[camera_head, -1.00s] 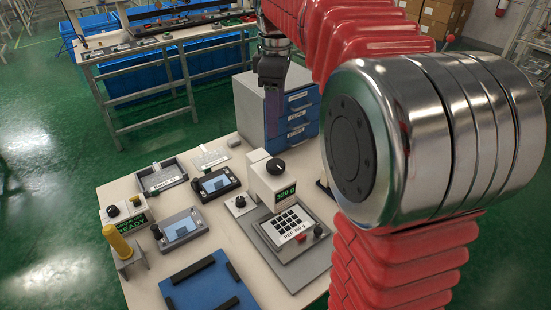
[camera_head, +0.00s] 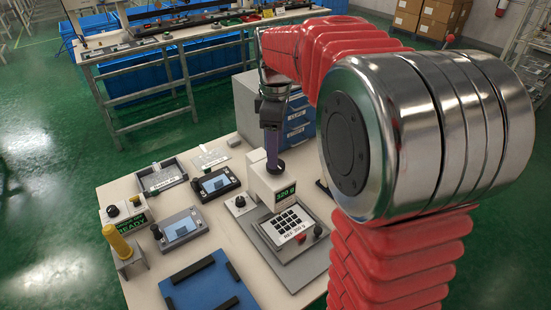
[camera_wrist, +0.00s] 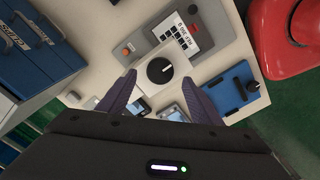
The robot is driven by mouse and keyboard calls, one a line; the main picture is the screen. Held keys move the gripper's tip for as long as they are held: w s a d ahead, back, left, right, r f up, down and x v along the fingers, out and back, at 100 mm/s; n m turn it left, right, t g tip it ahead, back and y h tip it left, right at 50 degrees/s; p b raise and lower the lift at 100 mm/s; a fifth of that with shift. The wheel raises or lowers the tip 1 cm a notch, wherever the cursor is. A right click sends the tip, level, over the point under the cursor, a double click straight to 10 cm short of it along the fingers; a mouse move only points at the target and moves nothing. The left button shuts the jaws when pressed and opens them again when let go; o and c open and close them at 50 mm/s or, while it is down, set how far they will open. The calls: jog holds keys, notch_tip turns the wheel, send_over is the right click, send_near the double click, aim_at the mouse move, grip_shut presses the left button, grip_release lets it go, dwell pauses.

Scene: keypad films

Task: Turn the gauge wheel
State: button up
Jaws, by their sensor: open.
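The gauge wheel (camera_head: 277,168) is a black round knob on top of a white housing with a green display reading about 320. In the wrist view the wheel (camera_wrist: 160,70) shows a white pointer mark and lies between and slightly beyond my fingertips. My gripper (camera_head: 271,158) points down just over the wheel. In the wrist view its two purple fingers (camera_wrist: 160,78) are spread apart, one on each side of the wheel, with nothing held. Whether the fingertips touch the wheel I cannot tell.
A grey keypad panel (camera_head: 288,224) with a red button stands in front of the housing. A blue tray (camera_head: 208,287), a yellow-handled device (camera_head: 118,240) and small screens (camera_head: 180,228) share the table. Blue drawers (camera_head: 298,118) stand behind.

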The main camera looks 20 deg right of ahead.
jog(key=shift+f, duration=2.1)
jog(key=c, duration=1.1)
